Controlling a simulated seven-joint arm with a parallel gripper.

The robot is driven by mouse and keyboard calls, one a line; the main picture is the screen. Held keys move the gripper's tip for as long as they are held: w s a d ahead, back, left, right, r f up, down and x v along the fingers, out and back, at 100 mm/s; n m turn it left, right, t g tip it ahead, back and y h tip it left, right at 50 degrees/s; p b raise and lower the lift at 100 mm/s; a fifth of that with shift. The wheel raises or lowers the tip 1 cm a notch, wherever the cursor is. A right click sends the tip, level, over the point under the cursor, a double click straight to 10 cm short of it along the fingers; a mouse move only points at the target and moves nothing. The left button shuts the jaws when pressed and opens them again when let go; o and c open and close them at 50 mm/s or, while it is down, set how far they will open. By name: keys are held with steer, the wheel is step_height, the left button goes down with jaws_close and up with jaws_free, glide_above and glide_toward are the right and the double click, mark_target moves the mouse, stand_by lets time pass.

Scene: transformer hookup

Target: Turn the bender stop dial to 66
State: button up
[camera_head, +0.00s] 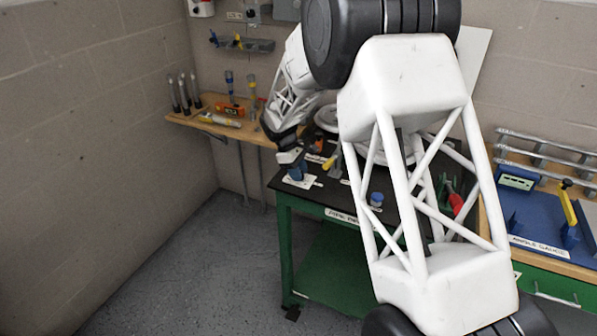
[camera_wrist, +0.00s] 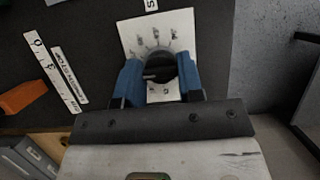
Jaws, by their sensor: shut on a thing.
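The bender stop dial is a dark round knob (camera_wrist: 161,68) on a white plate (camera_wrist: 184,30) with a ring of marks, seen in the wrist view. My gripper (camera_wrist: 160,75) is shut on the knob, with one blue finger on each side of it. A pale pointer line shows on the knob between the fingers. The printed numbers are too small to read surely.
A marked scale strip (camera_wrist: 47,65), a label strip (camera_wrist: 69,75) and an orange block (camera_wrist: 22,96) lie left in the wrist view. A blue knob (camera_head: 376,199) stands on the black top. The angle gauge bench (camera_head: 535,225) is at right. Open floor lies front left.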

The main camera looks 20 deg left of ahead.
steer(key=shift+m, duration=0.4)
steer(key=m+g, duration=0.1)
steer(key=m, duration=0.1)
steer(key=m+g, duration=0.1)
steer(key=m, duration=0.2)
steer(key=shift+w+y, duration=0.1)
steer(key=shift+y, duration=0.2)
steer(key=m+g, duration=0.1)
steer(key=m, duration=0.2)
steer(key=m+y, duration=0.1)
steer(key=m, duration=0.2)
steer(key=shift+g+y, duration=0.3)
steer(key=shift+g, duration=0.1)
steer(key=shift+w, duration=0.1)
steer(key=o, duration=0.9)
steer(key=shift+r, duration=0.1)
steer(key=v, duration=0.7)
steer(key=shift+w+r, duration=0.1)
steer(key=shift+r, duration=0.2)
